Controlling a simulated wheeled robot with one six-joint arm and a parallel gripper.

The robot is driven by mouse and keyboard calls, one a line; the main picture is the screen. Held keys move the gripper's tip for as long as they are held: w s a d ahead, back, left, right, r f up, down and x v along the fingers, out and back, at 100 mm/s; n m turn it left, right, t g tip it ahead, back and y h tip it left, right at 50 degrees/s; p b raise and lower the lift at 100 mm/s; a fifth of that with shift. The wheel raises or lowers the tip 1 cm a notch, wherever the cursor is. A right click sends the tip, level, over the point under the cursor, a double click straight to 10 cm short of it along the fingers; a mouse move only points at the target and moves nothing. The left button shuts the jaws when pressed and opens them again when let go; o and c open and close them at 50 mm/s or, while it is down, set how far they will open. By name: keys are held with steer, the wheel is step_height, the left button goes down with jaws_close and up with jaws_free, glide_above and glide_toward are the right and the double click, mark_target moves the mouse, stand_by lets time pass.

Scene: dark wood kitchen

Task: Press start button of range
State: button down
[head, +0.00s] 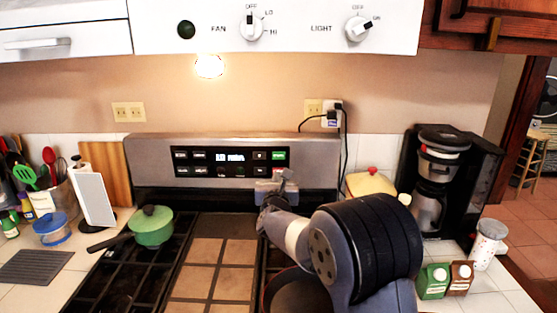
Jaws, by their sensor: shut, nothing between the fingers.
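The range (150,160) stands against the back wall, with a dark control panel (230,162) on its upright back. The panel has a lit display (230,156) and several small buttons. A green button (279,155) sits at the panel's upper right; its label is too small to read. My gripper (277,176) is shut and empty, in front of the panel's lower right corner, just below the green button. It covers part of that corner. I cannot tell whether it touches the panel.
A green pot (152,226) with a lid sits on the left burners. A tiled griddle area (213,270) lies in the middle. A coffee maker (440,180) and two small cartons (446,280) are at the right. A hood (290,25) with knobs hangs above.

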mark_target(279, 154)
steer(key=w+p, duration=0.6)
steer(key=w, duration=0.5)
steer(key=shift+w+r, duration=0.1)
steer(key=shift+w, duration=0.5)
steer(key=shift+w+f+b, duration=0.3)
steer(key=shift+b, duration=0.2)
steer(key=shift+w+r+b, duration=0.1)
steer(key=shift+w+b, duration=0.05)
steer(key=shift+b, duration=0.2)
steer(key=shift+r, duration=0.55)
